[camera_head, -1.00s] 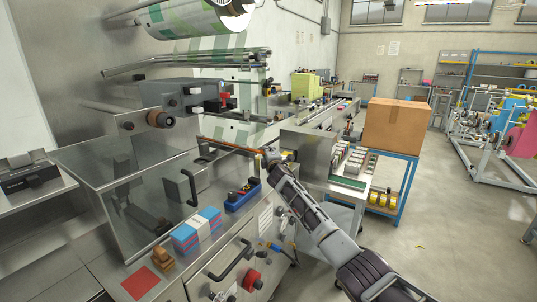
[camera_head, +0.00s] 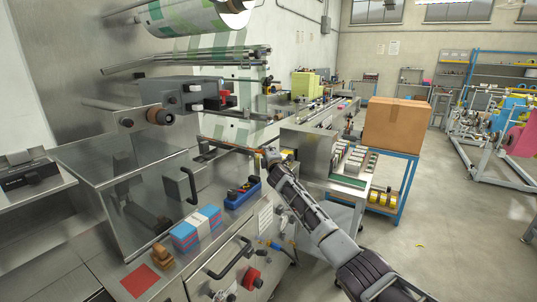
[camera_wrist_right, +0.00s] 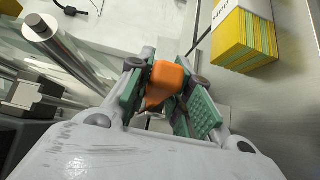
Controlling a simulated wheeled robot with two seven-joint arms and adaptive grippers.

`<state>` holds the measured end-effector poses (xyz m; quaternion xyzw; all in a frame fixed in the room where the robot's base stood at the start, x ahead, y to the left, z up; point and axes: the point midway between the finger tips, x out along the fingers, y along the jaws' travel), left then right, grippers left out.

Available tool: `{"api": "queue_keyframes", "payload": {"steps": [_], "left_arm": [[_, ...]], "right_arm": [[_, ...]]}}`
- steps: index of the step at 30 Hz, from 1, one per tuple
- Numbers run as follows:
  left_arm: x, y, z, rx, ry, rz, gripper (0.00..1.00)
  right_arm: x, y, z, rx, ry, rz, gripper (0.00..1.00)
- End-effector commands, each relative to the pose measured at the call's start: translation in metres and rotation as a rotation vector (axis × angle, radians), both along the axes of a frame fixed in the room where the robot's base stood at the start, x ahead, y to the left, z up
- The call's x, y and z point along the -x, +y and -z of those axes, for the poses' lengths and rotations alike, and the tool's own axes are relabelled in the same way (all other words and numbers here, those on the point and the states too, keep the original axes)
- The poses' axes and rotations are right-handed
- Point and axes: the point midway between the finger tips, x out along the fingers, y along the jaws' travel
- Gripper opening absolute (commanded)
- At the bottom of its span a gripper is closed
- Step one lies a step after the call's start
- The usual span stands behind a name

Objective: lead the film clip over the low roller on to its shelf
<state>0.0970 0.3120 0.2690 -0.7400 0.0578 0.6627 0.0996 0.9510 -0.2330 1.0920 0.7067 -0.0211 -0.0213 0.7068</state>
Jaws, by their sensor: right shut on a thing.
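My right gripper (camera_head: 267,155) is beside the wrapping machine, at the right end of a thin brownish bar (camera_head: 228,145). In the right wrist view its green-padded fingers (camera_wrist_right: 167,100) are shut on an orange piece, which looks like the film clip (camera_wrist_right: 165,80). The green and white printed film (camera_head: 222,128) hangs down behind the bar. A metal roller (camera_wrist_right: 62,50) shows at the upper left of the wrist view, apart from the fingers; I cannot tell if it is the low roller. I cannot make out the shelf. My left gripper is out of view.
A clear guard (camera_head: 125,190) stands at the left of the machine. A blue tray (camera_head: 243,194) and blue and white packs (camera_head: 197,230) lie on the front top. A cardboard box (camera_head: 396,125) stands on a blue-framed table at right. In the wrist view a yellow stack (camera_wrist_right: 243,38) is at upper right.

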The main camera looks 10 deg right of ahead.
Motion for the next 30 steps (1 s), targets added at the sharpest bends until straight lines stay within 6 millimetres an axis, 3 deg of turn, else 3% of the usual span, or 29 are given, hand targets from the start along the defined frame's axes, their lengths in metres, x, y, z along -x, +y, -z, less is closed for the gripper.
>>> {"api": "queue_keyframes", "payload": {"steps": [21, 22, 27, 30], "left_arm": [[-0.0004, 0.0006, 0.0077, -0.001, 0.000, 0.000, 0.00], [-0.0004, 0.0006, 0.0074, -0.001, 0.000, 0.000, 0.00], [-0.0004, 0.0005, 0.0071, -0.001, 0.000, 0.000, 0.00], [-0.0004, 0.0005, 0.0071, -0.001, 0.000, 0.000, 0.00]], "right_arm": [[0.0000, 0.0001, 0.0092, 0.000, 0.000, 0.000, 0.00], [0.0000, 0.0001, 0.0090, 0.000, 0.000, 0.000, 0.23], [0.0000, 0.0001, 0.0087, 0.000, 0.000, 0.000, 0.45], [0.0000, 0.0001, 0.0087, 0.000, 0.000, 0.000, 0.46]]}}
